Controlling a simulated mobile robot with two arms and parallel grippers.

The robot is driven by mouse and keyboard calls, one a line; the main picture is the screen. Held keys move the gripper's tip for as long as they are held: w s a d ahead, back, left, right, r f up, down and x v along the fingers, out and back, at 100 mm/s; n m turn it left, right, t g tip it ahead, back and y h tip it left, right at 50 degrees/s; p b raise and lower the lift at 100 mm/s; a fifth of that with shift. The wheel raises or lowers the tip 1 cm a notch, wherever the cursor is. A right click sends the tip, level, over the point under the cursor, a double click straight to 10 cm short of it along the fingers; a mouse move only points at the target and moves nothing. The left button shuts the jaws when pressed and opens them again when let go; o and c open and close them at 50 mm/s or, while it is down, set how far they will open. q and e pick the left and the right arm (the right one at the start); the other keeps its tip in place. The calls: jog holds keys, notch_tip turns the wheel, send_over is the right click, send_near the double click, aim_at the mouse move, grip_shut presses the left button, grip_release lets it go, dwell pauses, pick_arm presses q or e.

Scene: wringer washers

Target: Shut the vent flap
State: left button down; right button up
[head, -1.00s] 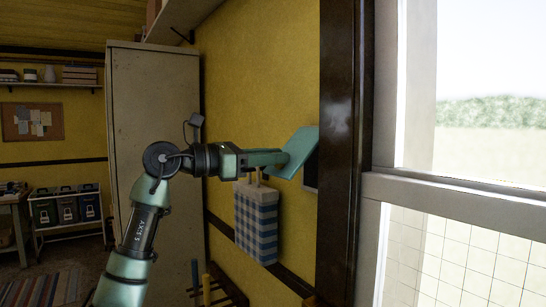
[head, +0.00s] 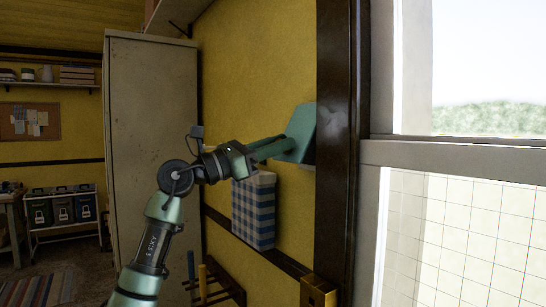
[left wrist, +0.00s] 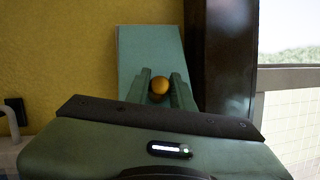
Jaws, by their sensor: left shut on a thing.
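The vent flap (head: 303,128) is a teal panel on the yellow wall, beside the dark window frame. It stands steep, close to upright; a narrow greyish strip shows below its lower right edge. In the left wrist view the flap (left wrist: 150,45) fills the space ahead of the fingers. My left gripper (head: 284,148) reaches the flap from the left. In the left wrist view its fingers (left wrist: 160,78) are shut on an orange round knob (left wrist: 160,87) in front of the flap. The knob is hidden in the head view. My right gripper is not in view.
A blue-checked box (head: 254,212) hangs on the wall just below my left gripper. The dark window post (head: 338,150) is right beside the flap. A tall grey cabinet (head: 150,120) stands at left. A brass-coloured piece (head: 318,291) is at bottom.

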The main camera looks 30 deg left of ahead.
aim_at(285, 157)
pick_arm(q)
jog(key=f+b, duration=0.1)
jog(key=w+t+h+b, duration=0.1)
jog(key=w+d+f+t+b, duration=0.1)
jog(key=shift+w+f+m+h+b, duration=0.2)
jog(key=shift+f+m+h+b, duration=0.1)
jog(key=shift+f, duration=0.05)
jog(key=shift+w+h, duration=0.25)
jog(key=shift+h, duration=0.05)
jog(key=shift+w+d+f, duration=0.1)
jog(key=shift+w, duration=0.15)
jog(key=shift+w+d+f+b, duration=0.15)
jog(key=shift+w+d+f, duration=0.15)
jog(key=shift+w, duration=0.15)
jog(key=shift+w+d+f+b, duration=0.15)
jog(key=shift+w+d, duration=0.1)
jog(key=shift+w, duration=0.2)
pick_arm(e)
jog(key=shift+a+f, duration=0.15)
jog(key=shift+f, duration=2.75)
pick_arm(q)
jog(key=shift+w+f, duration=0.1)
jog(key=c, duration=1.2)
grip_release()
jog(key=shift+w+d, duration=0.1)
